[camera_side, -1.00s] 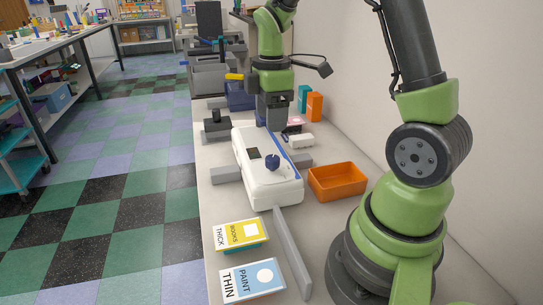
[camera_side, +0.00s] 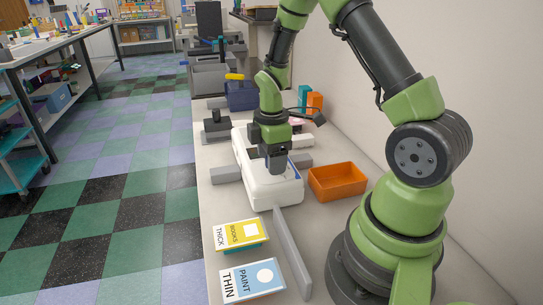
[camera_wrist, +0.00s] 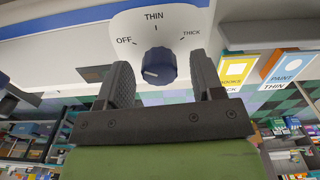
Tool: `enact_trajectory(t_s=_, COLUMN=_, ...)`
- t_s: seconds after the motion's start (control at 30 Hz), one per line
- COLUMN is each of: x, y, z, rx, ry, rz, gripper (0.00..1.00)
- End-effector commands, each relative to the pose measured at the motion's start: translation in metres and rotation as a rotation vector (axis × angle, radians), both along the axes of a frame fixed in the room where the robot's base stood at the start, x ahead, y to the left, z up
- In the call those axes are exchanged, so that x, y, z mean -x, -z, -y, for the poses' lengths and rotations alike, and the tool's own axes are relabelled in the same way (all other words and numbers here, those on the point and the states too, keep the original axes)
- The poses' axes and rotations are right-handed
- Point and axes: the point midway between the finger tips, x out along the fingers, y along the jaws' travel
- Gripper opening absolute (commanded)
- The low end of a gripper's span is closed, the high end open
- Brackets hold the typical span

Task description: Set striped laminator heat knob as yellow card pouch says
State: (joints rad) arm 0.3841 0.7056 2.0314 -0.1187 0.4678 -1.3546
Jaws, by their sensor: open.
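The white laminator (camera_side: 272,194) stands on the bench; its blue stripe (camera_wrist: 60,20) shows in the wrist view. Its blue heat knob (camera_wrist: 159,64) sits on a dial marked OFF, THIN and THICK. The knob's white mark appears turned to the left, toward the OFF side. My gripper (camera_wrist: 161,68) is open, one finger on each side of the knob; whether they touch it is unclear. In the side view my gripper (camera_side: 277,168) hides the knob. The yellow card pouch (camera_side: 239,234) reads THICK and BOOKS; it also shows in the wrist view (camera_wrist: 236,66).
A blue-and-white pouch (camera_side: 254,279) reading THIN and PAINT lies nearer the camera. A grey upright divider (camera_side: 292,252) stands right of the pouches. An orange tray (camera_side: 338,181) sits right of the laminator. Grey blocks (camera_side: 226,173) flank it.

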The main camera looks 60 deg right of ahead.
Motion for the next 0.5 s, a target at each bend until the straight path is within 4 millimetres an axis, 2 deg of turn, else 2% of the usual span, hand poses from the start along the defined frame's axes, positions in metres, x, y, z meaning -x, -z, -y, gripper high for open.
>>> enact_trajectory(t_s=0.07, x=0.0000, y=-0.0002, z=0.0000, rx=0.000, ry=0.000, rz=0.000, gripper=0.61)
enact_trajectory(t_s=0.2, x=0.0000, y=-0.0003, z=0.0000, rx=0.000, ry=0.000, rz=0.000, gripper=0.29)
enact_trajectory(t_s=0.27, x=0.0000, y=-0.0004, z=0.0000, rx=0.000, ry=0.000, rz=0.000, gripper=0.15)
enact_trajectory(t_s=0.3, x=0.0000, y=-0.0004, z=0.0000, rx=0.000, ry=0.000, rz=0.000, gripper=0.12)
enact_trajectory(t_s=0.5, x=-0.0001, y=-0.0005, z=0.0001, rx=0.000, ry=0.010, rz=0.000, gripper=0.12)
